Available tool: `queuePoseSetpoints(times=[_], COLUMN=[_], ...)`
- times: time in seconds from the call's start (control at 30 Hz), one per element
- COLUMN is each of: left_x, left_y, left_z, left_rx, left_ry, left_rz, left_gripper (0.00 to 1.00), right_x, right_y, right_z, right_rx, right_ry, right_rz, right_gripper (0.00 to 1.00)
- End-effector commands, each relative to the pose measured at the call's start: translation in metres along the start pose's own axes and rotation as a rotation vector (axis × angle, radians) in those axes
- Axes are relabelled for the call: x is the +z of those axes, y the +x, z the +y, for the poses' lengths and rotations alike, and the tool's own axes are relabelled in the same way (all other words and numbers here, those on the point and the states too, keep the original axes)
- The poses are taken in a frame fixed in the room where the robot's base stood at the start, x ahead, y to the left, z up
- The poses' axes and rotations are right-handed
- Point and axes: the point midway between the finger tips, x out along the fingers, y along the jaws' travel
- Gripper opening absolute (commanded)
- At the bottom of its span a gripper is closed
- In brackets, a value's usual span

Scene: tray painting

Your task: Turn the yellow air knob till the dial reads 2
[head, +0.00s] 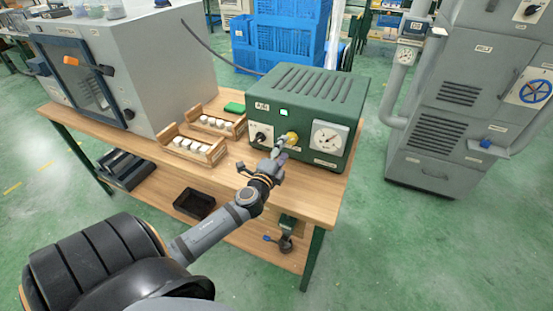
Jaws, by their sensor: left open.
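The green air unit (306,90) stands on the right part of the wooden bench. The dial's needle reading is too small to tell. My left gripper (281,151) is open just in front of the yellow knob, its fingertips at or near it. I cannot tell whether they touch the knob. The gripper covers part of the front face below the knob. My right gripper is not in view.
Wooden racks of white cups (192,146) and a green block (234,107) lie left of the unit. A black knob (260,136) is on the unit's left front. A grey cabinet (160,70) fills the bench's left side. The bench edge (290,208) is below my gripper.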

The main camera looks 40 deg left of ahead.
Motion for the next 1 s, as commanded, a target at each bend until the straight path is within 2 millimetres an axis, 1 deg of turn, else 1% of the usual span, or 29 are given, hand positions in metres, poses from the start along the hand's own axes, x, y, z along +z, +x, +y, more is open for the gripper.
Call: queuePoseSetpoints(times=[0.03, 0.1, 0.2, 0.33, 0.4, 0.5, 1.0], left_x=[0.000, 0.000, 0.000, 0.000, 0.000, 0.000, 0.001], left_y=[-0.015, -0.032, -0.053, -0.071, -0.077, -0.080, -0.080], left_z=[0.001, 0.002, 0.001, 0.001, 0.001, 0.000, 0.000], left_rx=[0.004, 0.004, 0.004, 0.002, 0.001, -0.001, 0.001], left_ry=[0.004, 0.004, 0.003, 0.002, 0.001, 0.000, -0.008], left_rz=[0.003, 0.003, 0.002, 0.002, 0.001, 0.000, -0.006], left_gripper=[0.61, 0.61, 0.61, 0.61, 0.61, 0.61, 0.61], right_x=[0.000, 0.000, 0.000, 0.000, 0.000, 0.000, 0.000], right_y=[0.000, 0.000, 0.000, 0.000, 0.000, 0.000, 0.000], right_z=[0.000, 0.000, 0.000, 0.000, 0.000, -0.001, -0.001], right_rx=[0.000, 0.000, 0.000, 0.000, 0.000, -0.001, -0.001], right_ry=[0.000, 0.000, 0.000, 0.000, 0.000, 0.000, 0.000], right_rz=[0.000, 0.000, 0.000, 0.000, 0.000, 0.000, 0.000], right_gripper=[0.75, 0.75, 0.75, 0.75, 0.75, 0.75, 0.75])
